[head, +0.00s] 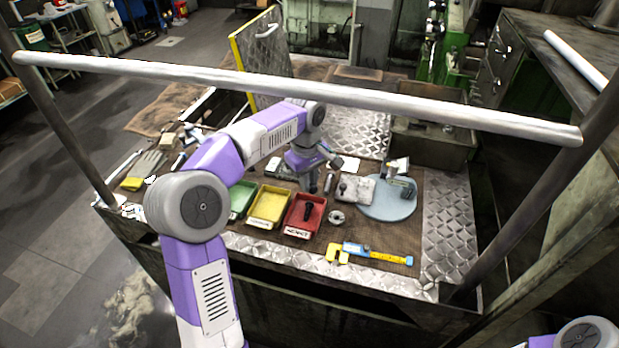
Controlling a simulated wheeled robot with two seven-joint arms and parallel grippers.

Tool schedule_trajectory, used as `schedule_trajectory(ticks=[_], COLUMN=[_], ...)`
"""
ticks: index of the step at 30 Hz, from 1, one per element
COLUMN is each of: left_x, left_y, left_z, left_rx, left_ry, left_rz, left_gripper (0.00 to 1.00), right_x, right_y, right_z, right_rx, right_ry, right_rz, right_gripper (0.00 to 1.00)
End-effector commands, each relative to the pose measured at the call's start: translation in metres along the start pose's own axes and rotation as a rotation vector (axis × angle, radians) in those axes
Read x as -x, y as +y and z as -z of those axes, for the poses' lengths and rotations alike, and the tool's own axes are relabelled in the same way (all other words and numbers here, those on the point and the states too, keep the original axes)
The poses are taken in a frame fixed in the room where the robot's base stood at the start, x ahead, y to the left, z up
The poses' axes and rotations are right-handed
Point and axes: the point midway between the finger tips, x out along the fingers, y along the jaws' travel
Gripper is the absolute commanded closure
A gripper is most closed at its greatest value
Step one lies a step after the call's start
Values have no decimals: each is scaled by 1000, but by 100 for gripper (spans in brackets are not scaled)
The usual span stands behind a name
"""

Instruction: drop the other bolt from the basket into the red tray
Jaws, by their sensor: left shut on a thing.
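The red tray (293,216) stands near the front of the bench, right of the yellow tray. A dark bolt (308,211) lies in it. My left gripper (310,183) points down just behind the red tray, above the bench. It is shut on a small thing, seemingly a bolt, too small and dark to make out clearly. I cannot pick out the basket with certainty; my left arm and gripper cover part of the area behind the trays. My right gripper is out of view; only part of my right arm shows at the bottom right corner.
A yellow tray (268,207) and a green tray (240,198) stand left of the red one. A metal ring (336,217), a pale block (358,190), a round blue-grey mat (388,208) and a yellow-blue caliper (376,254) lie to the right. A white rail (420,103) crosses the view.

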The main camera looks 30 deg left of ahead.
Motion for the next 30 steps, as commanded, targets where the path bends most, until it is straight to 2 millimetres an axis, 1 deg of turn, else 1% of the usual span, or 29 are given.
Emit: schedule_trajectory(ticks=[1, 6, 16, 17, 21, 22, 30], left_x=[-12, -25, -26, -26, -26, -26, -26], left_y=[-1, -2, -1, -1, -1, -1, -2], left_z=[0, 0, 0, 0, 0, 0, 0], left_rx=[0, 0, -1, -1, -1, 0, 0], left_ry=[0, 1, 1, 1, 1, 1, 1], left_rz=[0, 0, 0, 0, 0, 0, 0], left_gripper=[100, 100, 100, 80, 58, 55, 55], right_x=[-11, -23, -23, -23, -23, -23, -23], right_y=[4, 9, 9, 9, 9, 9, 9], right_z=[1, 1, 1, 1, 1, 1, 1], right_rx=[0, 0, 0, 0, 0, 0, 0], right_ry=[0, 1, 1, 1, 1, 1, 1], right_rz=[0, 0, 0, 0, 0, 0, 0], right_gripper=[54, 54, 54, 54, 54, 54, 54])
